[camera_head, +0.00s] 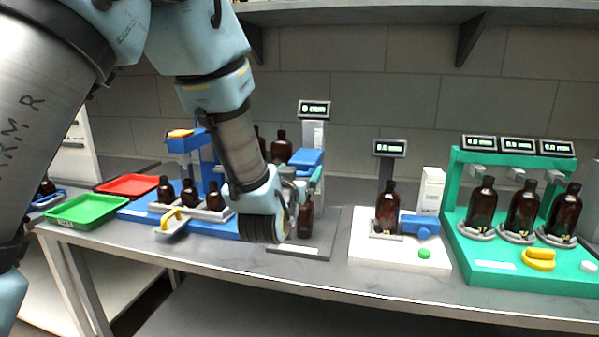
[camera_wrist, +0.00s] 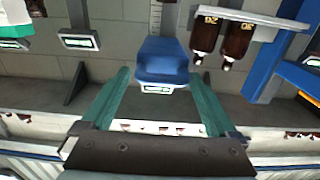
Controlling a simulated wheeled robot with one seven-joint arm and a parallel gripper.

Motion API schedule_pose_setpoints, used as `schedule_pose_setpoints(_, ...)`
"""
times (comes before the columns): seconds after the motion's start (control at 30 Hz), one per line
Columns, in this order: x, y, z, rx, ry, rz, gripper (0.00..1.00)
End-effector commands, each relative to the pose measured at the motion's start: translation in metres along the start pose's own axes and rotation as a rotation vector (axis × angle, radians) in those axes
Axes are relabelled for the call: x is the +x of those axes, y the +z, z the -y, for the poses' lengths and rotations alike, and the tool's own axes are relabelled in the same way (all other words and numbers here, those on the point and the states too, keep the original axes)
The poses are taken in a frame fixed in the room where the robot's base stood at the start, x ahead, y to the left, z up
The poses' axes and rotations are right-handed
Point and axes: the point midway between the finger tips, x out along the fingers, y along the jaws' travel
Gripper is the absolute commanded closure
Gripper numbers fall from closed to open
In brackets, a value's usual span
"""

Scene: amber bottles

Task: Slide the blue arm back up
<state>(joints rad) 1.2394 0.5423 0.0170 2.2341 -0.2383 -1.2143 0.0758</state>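The blue arm (camera_head: 308,158) sits on the upright scaled column (camera_head: 313,133) of the middle station, below a small display. It also shows as a blue block (camera_wrist: 162,60) in the wrist view, which looks upside down. My gripper (camera_head: 302,182) is just in front of the blue arm, partly hidden by my own wrist. In the wrist view, the two teal fingers of my gripper (camera_wrist: 159,78) are spread, with the blue arm between their tips and a gap seeming to show on each side. I cannot tell any contact. A brown bottle (camera_head: 306,218) stands below my gripper.
Left are a blue station (camera_head: 140,213) with several bottles, and green (camera_head: 85,210) and red (camera_head: 128,186) trays. Right are a white scale station (camera_head: 390,250) with one bottle and a green station (camera_head: 490,272) with three. A shelf hangs above.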

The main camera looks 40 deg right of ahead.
Motion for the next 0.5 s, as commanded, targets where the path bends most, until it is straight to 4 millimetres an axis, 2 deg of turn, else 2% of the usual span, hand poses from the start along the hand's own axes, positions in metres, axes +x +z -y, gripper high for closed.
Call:
schedule_pose_setpoints(0.17, -0.018, 0.003, 0.0, -0.001, 0.0, -0.001, 0.06)
schedule_pose_setpoints(0.5, -0.084, 0.003, -0.001, 0.0, 0.002, -0.003, 0.06)
